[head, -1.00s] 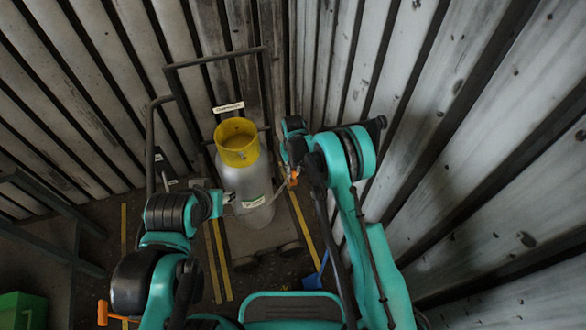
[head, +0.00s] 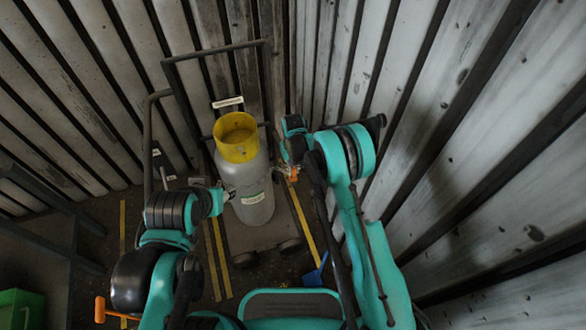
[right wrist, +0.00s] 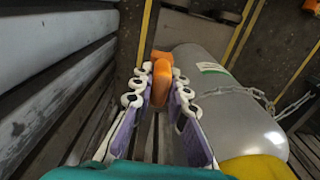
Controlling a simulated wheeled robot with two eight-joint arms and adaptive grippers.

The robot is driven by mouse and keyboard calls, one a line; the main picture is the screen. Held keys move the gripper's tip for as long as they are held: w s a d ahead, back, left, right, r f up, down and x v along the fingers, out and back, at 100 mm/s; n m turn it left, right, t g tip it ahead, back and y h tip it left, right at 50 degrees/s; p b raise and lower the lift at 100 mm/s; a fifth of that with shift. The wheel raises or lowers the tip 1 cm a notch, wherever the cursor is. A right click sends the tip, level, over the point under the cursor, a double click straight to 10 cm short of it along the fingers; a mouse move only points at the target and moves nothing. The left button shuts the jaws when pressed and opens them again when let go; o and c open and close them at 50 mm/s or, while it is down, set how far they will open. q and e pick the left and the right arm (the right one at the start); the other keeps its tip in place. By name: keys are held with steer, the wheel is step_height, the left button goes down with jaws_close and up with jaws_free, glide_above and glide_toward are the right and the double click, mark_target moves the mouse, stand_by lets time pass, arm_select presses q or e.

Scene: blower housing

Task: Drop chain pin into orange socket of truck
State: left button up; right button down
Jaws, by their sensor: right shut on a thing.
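A grey gas cylinder (head: 252,185) with a yellow collar (head: 237,150) stands upright on a dark hand truck (head: 167,90). My right gripper (right wrist: 161,88) is beside the cylinder, shut on an orange piece (right wrist: 161,82) that I take for the chain pin. Another orange part (right wrist: 160,54), perhaps the truck's socket, shows just behind it; whether they touch is unclear. A metal chain (right wrist: 293,106) lies against the cylinder in the wrist view. In the head view, my left gripper (head: 228,194) is at the cylinder's left side; its fingers are too small to read.
Corrugated metal walls (head: 450,120) close in behind and on the right. Yellow floor stripes (head: 218,260) run near the truck. A green box (head: 22,308) is at lower left, and a blue object (head: 316,273) lies on the floor at right.

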steer(key=shift+f, duration=0.1)
steer(key=c, duration=1.4)
jaws_free()
step_height(320, 180, up, 12)
steer(key=shift+r, duration=0.1)
